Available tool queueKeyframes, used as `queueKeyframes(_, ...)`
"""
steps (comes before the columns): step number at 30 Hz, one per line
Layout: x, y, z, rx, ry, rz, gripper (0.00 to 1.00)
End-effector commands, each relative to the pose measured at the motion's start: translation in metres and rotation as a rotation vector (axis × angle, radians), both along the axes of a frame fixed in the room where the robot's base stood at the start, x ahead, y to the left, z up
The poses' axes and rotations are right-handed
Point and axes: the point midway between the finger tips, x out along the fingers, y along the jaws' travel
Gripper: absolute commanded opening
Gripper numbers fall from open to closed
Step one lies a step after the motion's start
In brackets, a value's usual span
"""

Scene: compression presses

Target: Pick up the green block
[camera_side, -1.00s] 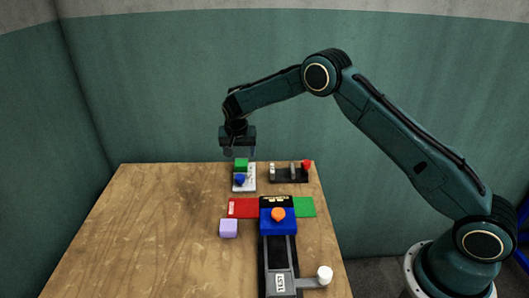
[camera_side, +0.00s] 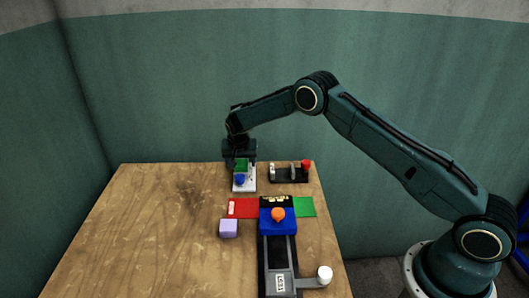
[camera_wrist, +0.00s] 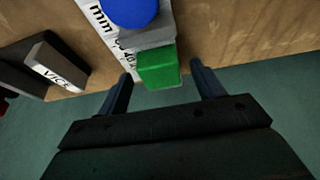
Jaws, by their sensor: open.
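The green block (camera_side: 241,164) sits at the back end of a white plate with printed markings (camera_side: 245,185), at the far edge of the table. In the wrist view the green block (camera_wrist: 158,68) lies against a grey piece, between the two fingers but a little beyond their tips. My gripper (camera_side: 239,156) is open and low over the block. In the wrist view my gripper (camera_wrist: 158,80) has a finger on each side, with gaps to the block. The side view does not show the fingertips clearly.
A blue knob (camera_side: 240,180) stands just in front of the block. A black vice (camera_side: 289,174) with a red knob is to the right. A lilac cube (camera_side: 228,228), red pad (camera_side: 242,208) and blue press part (camera_side: 278,226) are nearer. The table's left side is clear.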

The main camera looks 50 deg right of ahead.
Motion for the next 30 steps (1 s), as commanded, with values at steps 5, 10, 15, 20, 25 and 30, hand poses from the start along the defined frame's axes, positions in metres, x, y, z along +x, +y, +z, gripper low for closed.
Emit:
queueKeyframes(5,0.0015,-0.0015,-0.0049,-0.001,-0.001,0.0,0.67)
queueKeyframes(10,0.0014,-0.0014,-0.0047,0.0,0.0,0.0,0.67)
queueKeyframes(15,0.0014,-0.0014,-0.0046,0.0,0.0,0.001,0.67)
queueKeyframes(20,0.0013,-0.0013,-0.0045,0.0,0.0,0.0,0.56)
queueKeyframes(25,0.0013,-0.0013,-0.0045,0.0,0.0,0.0,0.22)
queueKeyframes(30,0.0013,-0.0013,-0.0045,0.0,0.0,0.0,0.16)
